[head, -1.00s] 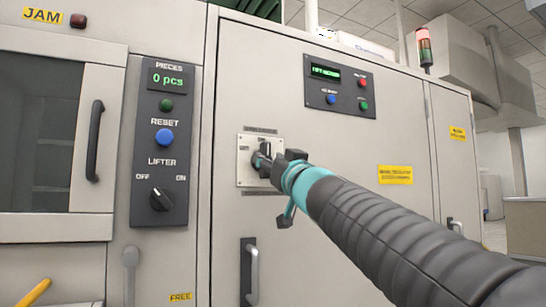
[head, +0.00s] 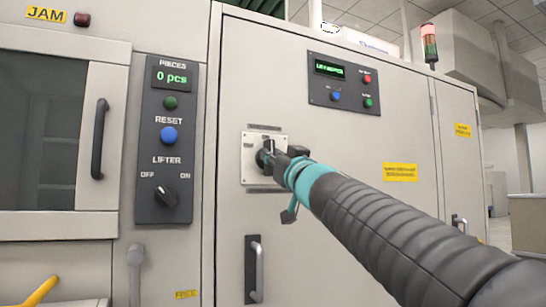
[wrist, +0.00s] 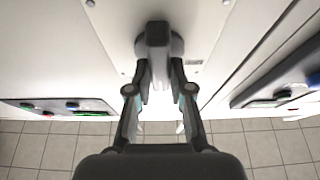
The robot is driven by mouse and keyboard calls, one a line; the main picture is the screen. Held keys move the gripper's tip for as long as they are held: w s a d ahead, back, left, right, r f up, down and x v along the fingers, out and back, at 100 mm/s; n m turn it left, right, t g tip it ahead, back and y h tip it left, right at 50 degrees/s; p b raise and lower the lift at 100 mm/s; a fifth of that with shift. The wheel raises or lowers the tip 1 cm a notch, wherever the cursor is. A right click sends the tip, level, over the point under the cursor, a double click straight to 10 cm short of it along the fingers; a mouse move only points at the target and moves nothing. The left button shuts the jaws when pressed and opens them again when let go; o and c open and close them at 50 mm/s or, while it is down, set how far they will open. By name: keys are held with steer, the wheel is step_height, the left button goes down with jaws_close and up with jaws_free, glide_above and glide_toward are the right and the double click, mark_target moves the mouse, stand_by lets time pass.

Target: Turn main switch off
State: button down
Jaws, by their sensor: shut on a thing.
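The main switch is a dark rotary knob (head: 268,146) on a light square plate (head: 250,171) on the grey cabinet door. Its small labels read roughly ON at the top and OFF at the left, and the knob's visible upper part stands near upright, toward the top label. My gripper (head: 276,161) is at the plate, shut on the knob, and hides part of it. In the wrist view the knob (wrist: 158,34) sits between the two fingertips of my gripper (wrist: 159,68). The exact knob angle is hard to tell.
Left of the switch is a dark panel (head: 149,220) with a blue RESET button (head: 169,135) and a LIFTER knob (head: 166,196). A display panel (head: 351,100) is above right. A door handle (head: 257,270) lies below. A stack light (head: 430,42) stands behind.

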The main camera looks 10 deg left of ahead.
steer(key=shift+r+n, duration=0.1)
steer(key=shift+n, duration=0.2)
steer(key=n+g, duration=0.2)
steer(key=n, duration=0.5)
steer(key=n+g+y+p, duration=0.1)
steer(key=n+g, duration=0.2)
steer(key=n, duration=0.4)
steer(key=n+g+y, duration=0.1)
steer(key=n+g, duration=0.2)
steer(key=n, duration=0.4)
steer(key=shift+n+g, duration=0.3)
steer(key=shift+n, duration=0.1)
steer(key=c, duration=1)
jaws_free()
steer(key=shift+s+a, duration=0.1)
steer(key=shift+a, duration=0.05)
steer(key=shift+c, duration=0.2)
steer(key=shift+d, duration=0.2)
